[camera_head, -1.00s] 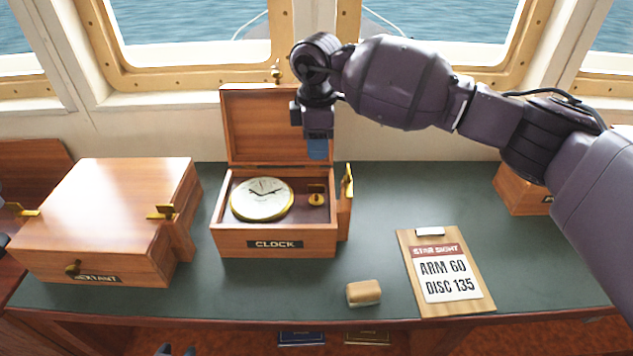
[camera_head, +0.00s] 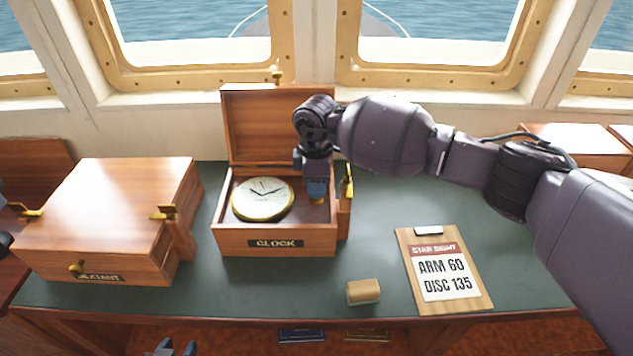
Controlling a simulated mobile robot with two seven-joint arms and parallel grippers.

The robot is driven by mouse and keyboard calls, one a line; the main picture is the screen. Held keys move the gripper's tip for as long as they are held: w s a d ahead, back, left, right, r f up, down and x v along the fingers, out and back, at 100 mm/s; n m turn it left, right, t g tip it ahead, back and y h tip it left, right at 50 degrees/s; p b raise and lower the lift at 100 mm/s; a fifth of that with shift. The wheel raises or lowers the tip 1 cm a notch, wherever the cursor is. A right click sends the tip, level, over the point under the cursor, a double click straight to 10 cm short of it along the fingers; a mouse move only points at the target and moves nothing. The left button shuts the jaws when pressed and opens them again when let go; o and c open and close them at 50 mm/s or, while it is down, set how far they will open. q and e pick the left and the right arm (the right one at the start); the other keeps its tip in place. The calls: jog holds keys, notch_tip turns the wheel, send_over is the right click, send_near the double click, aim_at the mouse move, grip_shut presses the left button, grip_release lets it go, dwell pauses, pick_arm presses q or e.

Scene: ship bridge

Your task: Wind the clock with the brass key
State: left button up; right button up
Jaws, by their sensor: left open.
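The clock (camera_head: 263,198) has a white face and a brass rim. It lies face up in the left part of an open wooden box (camera_head: 230,240) labelled CLOCK. The brass key (camera_head: 318,202) is in the right part of the box, mostly hidden behind my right gripper. My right gripper (camera_head: 316,194) points down over the key, its blue fingertips at or just above it. I cannot tell whether the fingers are shut on it. My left gripper (camera_head: 175,349) is open and empty at the bottom edge, in front of the desk, only its fingertips showing.
The raised lid (camera_head: 265,125) stands behind the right gripper. A brass latch (camera_head: 347,182) rises at the box's right side. A closed sextant box (camera_head: 110,210) stands left. A sponge-like block (camera_head: 363,291) and clipboard (camera_head: 445,270) lie in front. Green desktop right of the box is clear.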

jog(key=shift+f, duration=0.15)
jog(key=shift+c, duration=0.3)
grip_shut()
jog(key=shift+n, duration=0.4)
